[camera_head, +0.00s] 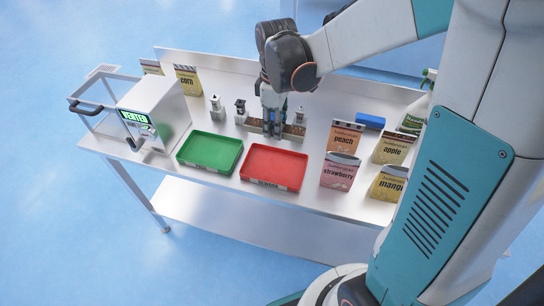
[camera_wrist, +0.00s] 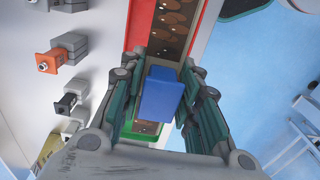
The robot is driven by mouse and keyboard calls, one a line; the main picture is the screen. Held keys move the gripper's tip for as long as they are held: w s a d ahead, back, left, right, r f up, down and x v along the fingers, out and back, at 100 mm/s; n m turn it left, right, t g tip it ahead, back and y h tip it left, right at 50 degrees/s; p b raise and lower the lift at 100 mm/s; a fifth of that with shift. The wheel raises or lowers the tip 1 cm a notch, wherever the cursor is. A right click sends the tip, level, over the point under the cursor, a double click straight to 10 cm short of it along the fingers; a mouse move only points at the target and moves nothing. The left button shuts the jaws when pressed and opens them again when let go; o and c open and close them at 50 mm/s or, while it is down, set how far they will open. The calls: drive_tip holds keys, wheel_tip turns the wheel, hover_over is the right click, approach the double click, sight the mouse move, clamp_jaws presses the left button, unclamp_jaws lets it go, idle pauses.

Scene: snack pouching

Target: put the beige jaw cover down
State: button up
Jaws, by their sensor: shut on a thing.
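The beige jaw cover (camera_head: 296,131) looks like a long bar with a brown, round-spotted upper face, which also shows in the wrist view (camera_wrist: 172,30). A blue block (camera_wrist: 160,95) stands on its middle, between my fingers. My gripper (camera_head: 273,128) points down and is shut on this piece; the bar sticks out on both sides of the fingers. It is behind the red tray (camera_head: 244,176), which holds nothing I can make out, and the green tray (camera_head: 180,158). I cannot tell whether the bar touches the table.
Small posts, with an orange one (camera_wrist: 47,62) and a black one (camera_wrist: 66,104), stand behind the bar. A white machine (camera_head: 155,108) is at the left.

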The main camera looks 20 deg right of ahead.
wheel_tip(320, 180, down, 16)
drive_tip(key=b, duration=0.4)
drive_tip(key=o, duration=1.1)
